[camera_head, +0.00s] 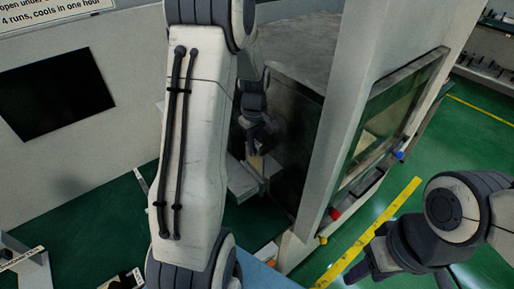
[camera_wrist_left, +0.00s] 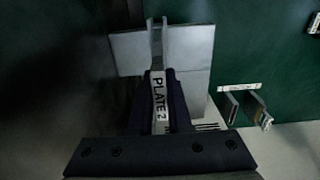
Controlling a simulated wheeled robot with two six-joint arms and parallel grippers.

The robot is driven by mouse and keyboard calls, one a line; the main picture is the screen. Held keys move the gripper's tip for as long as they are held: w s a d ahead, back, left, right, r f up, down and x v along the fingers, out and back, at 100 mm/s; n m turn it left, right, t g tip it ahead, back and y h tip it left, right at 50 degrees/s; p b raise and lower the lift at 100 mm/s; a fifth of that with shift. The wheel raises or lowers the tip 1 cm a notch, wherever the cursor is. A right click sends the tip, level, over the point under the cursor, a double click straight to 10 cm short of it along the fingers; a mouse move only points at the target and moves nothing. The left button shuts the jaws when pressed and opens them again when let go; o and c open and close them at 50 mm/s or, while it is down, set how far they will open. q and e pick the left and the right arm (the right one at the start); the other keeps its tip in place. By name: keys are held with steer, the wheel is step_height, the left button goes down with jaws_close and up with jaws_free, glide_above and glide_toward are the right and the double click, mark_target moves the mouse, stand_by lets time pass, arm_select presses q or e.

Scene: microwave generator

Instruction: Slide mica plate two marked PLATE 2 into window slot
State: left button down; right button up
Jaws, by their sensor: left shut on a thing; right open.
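My left gripper (camera_head: 260,147) is down beside the dark cabinet face (camera_head: 290,135), partly hidden behind my own arm. In the left wrist view my left gripper (camera_wrist_left: 160,80) is shut on a narrow plate (camera_wrist_left: 158,96) whose label reads PLATE 2. The plate's far end points at a pale grey metal piece (camera_wrist_left: 190,48) with a narrow upright part in line with the fingers. I cannot tell whether the plate is inside a slot there. My right gripper (camera_head: 368,265) is open and empty at the lower right, over the floor.
A pale ledge (camera_head: 242,182) sits below the left gripper. A small labelled rack with several thin plates (camera_wrist_left: 245,108) stands to the right in the left wrist view. A pale post (camera_head: 335,110) and glass-fronted frame (camera_head: 395,120) stand right of the left gripper.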

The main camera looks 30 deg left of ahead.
mark_target(255, 168)
arm_select(q)
steer(key=shift+f+b, duration=2.35)
steer(key=shift+f, duration=1.1)
steer(key=c, duration=0.8)
jaws_free()
steer(key=shift+o, duration=0.2)
step_height(255, 168, up, 9)
steer(key=shift+r+b, duration=0.15)
steer(key=shift+b, duration=0.8)
steer(key=shift+r, duration=0.6)
steer(key=shift+d, duration=0.1)
